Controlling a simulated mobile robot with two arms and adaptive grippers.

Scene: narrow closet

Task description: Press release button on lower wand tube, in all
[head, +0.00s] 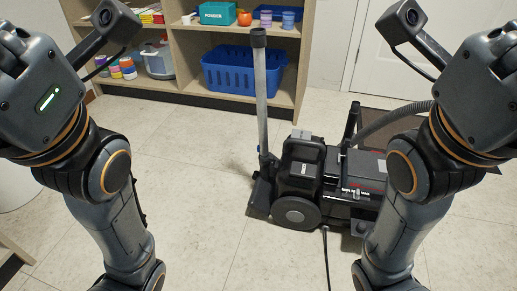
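A black canister vacuum (300,165) stands on the floor right of centre. A grey metal wand tube (261,95) stands nearly upright at its left side, with a black collar (258,38) at its open top. The tube's lower end meets a dark fitting (266,160) beside the vacuum body. I cannot make out a release button on the tube at this size. Neither gripper's fingers show in the head view.
Behind stands a wooden shelf (190,52) with a blue basket (240,75), a teal box (217,13) and jars. A ribbed hose (385,125) arches right of the vacuum, and a dark mat (400,118) lies behind. A cord (326,260) runs forward. Floor left of the vacuum is clear.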

